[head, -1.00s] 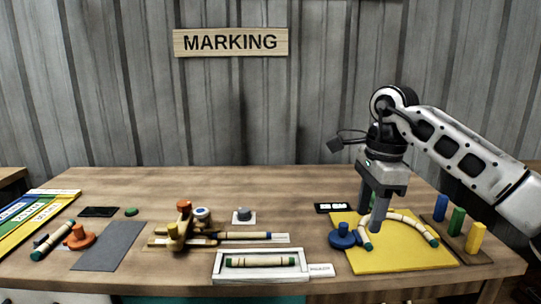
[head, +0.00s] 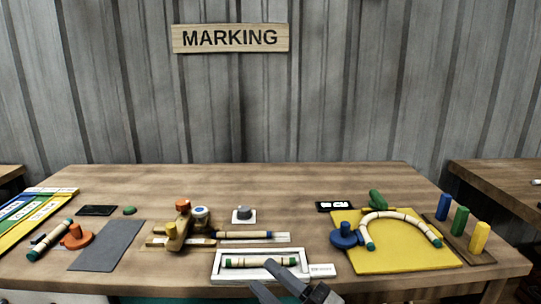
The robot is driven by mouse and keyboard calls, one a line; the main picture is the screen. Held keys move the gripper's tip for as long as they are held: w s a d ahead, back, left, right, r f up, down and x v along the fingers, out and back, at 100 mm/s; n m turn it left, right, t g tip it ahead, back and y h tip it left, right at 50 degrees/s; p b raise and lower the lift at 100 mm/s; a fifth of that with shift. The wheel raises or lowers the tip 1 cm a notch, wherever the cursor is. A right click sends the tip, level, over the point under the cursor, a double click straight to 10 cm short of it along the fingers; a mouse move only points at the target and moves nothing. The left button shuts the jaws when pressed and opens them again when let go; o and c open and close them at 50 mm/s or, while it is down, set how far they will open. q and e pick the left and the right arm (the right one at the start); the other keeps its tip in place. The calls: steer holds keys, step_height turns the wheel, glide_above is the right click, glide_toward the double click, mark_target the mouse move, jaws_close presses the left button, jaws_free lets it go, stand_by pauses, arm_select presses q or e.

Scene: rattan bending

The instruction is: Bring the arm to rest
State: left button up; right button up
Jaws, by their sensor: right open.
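My right gripper (head: 286,283) shows at the bottom edge of the head view, in front of the white tray. Its two dark fingers are apart and hold nothing. The rest of my right arm is out of frame. My left gripper is not in view. A bent rattan piece (head: 401,215) with green ends lies as an arch on the yellow board (head: 405,258) at the right, free of any gripper. A straight rattan piece (head: 258,262) with dark green ends lies in the white tray (head: 219,268), partly behind a fingertip.
A blue knob piece (head: 345,236) and a green piece (head: 377,199) are at the yellow board. Blue, green and yellow pegs (head: 459,220) stand to its right. A wooden jig (head: 178,230) stands left of centre. A grey mat (head: 107,246) lies bare at the left.

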steer(key=s+d+f+m+t+h, duration=0.1)
steer(key=s+d+f+m+h, duration=0.2)
steer(key=d+f+m+h, duration=0.45)
steer(key=s+d+f+m+t+h, duration=0.1)
steer(key=s+d+f+m+h, duration=0.15)
steer(key=f+m+h, duration=0.6)
steer(key=s+d+f+m+g+y, duration=0.1)
steer(key=s+d+f+m+g, duration=0.3)
steer(key=s+f+m, duration=0.3)
steer(key=s+m, duration=0.1)
steer(key=s, duration=0.2)
steer(key=shift+f+g, duration=0.3)
steer(key=shift+g, duration=0.1)
steer(key=shift+w, duration=0.1)
